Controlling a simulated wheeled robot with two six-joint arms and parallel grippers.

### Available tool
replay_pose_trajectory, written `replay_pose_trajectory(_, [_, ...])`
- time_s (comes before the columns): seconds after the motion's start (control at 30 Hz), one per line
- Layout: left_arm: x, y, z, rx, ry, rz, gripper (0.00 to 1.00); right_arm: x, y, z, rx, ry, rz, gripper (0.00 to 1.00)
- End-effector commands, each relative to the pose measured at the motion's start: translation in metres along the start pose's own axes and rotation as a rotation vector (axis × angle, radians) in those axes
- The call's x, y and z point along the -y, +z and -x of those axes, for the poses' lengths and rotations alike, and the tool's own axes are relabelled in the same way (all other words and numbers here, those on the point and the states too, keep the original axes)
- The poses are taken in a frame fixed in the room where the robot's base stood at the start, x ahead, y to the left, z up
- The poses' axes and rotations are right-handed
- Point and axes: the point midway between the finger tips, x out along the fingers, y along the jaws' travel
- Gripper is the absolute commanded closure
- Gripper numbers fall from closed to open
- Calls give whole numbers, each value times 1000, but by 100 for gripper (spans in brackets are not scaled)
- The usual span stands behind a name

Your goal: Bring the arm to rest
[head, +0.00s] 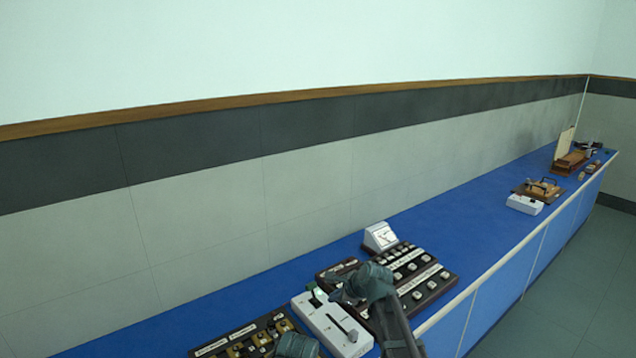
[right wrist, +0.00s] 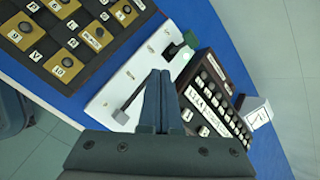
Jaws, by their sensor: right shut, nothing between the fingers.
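My right gripper (head: 338,288) is in the head view, above the bench near the back end of a white switch box. In the right wrist view its two fingers (right wrist: 160,84) lie together, shut and empty, in front of the white box (right wrist: 128,73). The box (head: 326,328) has a dark lever in a slot and a green part at its far end. I cannot tell whether the fingertips touch it. A rounded dark part of mine shows at the bottom edge of the head view; no left gripper fingers are visible.
The blue bench (head: 470,232) runs along the wall to the far right. A dark key panel (head: 432,290) and a white meter (head: 380,237) stand right of the box, a dark knob board (head: 240,340) left. A wooden apparatus (head: 538,190) sits farther off. The bench between is clear.

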Motion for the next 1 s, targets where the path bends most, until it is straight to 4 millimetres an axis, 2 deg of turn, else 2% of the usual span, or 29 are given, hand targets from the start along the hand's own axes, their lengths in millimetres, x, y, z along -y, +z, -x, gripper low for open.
replay_pose_trajectory(0.03, [0,0,0,0,0,0,41,-26,-12,14,-34,37,141,100])
replay_pose_trajectory(0.3, [0,0,0,0,0,0,41,-122,-74,69,-136,316,907,100])
replay_pose_trajectory(0.5, [0,0,0,0,0,0,41,-172,-107,105,-114,519,1305,100])
replay_pose_trajectory(0.8, [0,0,0,0,0,0,41,-226,-139,150,-10,760,1693,100])
replay_pose_trajectory(1.0, [0,0,0,0,0,0,41,-251,-94,136,47,830,1800,100])
